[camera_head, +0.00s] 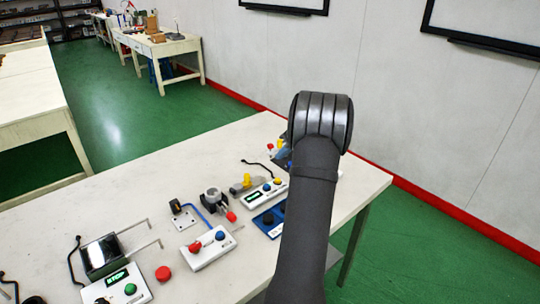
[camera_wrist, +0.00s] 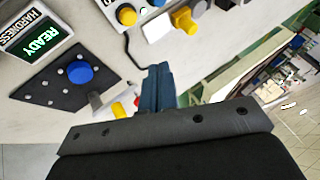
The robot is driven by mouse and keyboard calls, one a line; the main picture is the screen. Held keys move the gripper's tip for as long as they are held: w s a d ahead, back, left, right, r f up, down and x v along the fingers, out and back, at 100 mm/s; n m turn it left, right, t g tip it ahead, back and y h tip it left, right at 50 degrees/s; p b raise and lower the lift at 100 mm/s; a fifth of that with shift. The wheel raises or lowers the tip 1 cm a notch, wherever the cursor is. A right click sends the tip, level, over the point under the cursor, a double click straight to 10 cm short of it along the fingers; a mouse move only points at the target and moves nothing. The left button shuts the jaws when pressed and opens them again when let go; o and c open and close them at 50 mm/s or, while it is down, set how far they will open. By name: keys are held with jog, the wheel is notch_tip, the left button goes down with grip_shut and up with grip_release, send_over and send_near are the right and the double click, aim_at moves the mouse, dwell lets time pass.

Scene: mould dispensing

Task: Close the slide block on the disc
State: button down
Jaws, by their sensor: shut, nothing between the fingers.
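In the wrist view, a blue round disc or knob (camera_wrist: 80,72) sits on a dark plate (camera_wrist: 45,88) dotted with several small silver studs. A grey block (camera_wrist: 97,101) stands at the plate's lower right edge, beside a yellow part (camera_wrist: 119,110). I cannot tell for sure which piece is the slide block. My gripper (camera_wrist: 157,70) shows as dark blue fingers pressed together, shut and empty, to the right of the plate and apart from the disc. In the head view, my arm hides the gripper and most of this station.
A hardness display (camera_wrist: 40,42) reading READY stands at the plate's upper left.

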jog(key=x, duration=0.8)
jog(key=shift+a+f, duration=0.2)
jog(key=shift+f, duration=0.1)
jog(key=a, duration=0.1)
jog(key=s+a, duration=0.1)
jog(key=a, duration=0.1)
jog(key=shift+s+f, duration=0.2)
jog(key=shift+s, duration=0.1)
jog(key=shift+s+a, duration=0.25)
jog(key=shift+a, duration=0.15)
jog(key=shift+s+a, duration=0.3)
jog(key=shift+a, duration=0.15)
jog(key=w+d, duration=0.1)
jog(key=d, duration=0.1)
jog(key=w+d, duration=0.1)
jog(key=d, duration=0.1)
jog(key=shift+w+f, duration=0.1)
jog(key=shift+w, duration=0.15)
jog(key=v, duration=1)
jog(key=shift+a, duration=0.1)
